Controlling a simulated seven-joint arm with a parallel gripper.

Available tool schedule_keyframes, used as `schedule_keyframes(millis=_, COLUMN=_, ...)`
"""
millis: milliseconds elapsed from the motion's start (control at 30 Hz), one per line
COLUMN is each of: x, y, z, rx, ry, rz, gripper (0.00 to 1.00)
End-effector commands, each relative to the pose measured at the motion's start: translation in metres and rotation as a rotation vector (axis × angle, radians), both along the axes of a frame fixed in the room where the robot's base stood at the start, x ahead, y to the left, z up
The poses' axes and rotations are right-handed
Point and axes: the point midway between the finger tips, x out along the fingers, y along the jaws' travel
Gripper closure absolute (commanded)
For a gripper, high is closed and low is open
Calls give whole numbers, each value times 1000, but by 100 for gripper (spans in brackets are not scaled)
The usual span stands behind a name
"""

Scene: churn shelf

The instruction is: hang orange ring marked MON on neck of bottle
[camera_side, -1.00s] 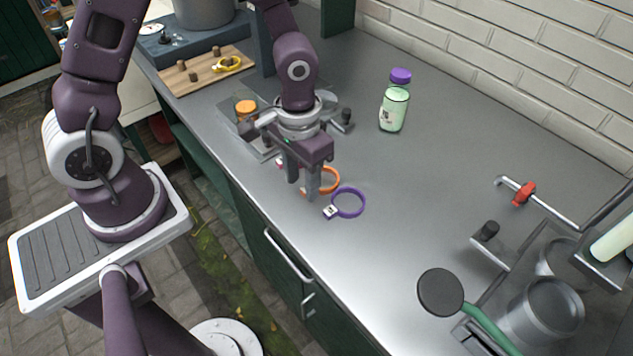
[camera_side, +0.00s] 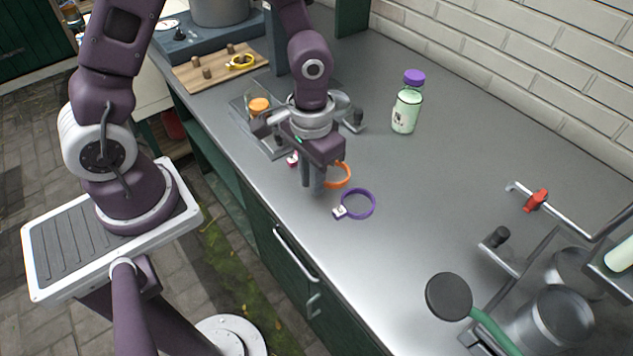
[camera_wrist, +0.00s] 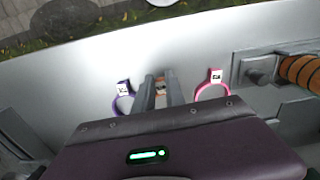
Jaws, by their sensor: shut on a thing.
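My gripper (camera_side: 312,188) is low over the steel counter, pointing down and shut on the orange ring (camera_side: 350,174). The ring's loop sticks out to the right of the fingers in the side view, and seems to be just above the counter. In the wrist view its tag shows between the fingers (camera_wrist: 161,88); the marking is too small to read. The bottle (camera_side: 406,112) is pale green with a purple cap. It stands upright on the counter, behind and to the right of my gripper, with no ring seen on its neck.
A purple ring (camera_side: 374,206) with a white tag lies just right of my gripper. A pink ring (camera_wrist: 199,96) lies on the other side. A wooden peg board (camera_side: 215,72) with a yellow ring is at the back left. The counter between gripper and bottle is clear.

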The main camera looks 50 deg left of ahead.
Motion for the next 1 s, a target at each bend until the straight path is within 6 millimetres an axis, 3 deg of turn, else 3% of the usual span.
schedule_keyframes(millis=200, x=2, y=0, z=57, rx=-1, ry=-8, rz=2, gripper=100)
schedule_keyframes(millis=367, x=9, y=0, z=81, rx=-2, ry=-5, rz=5, gripper=100)
schedule_keyframes(millis=467, x=34, y=0, z=91, rx=-6, ry=-3, rz=12, gripper=100)
schedule_keyframes(millis=800, x=180, y=22, z=141, rx=-14, ry=1, rz=30, gripper=100)
schedule_keyframes(millis=1000, x=225, y=31, z=170, rx=-7, ry=1, rz=-13, gripper=100)
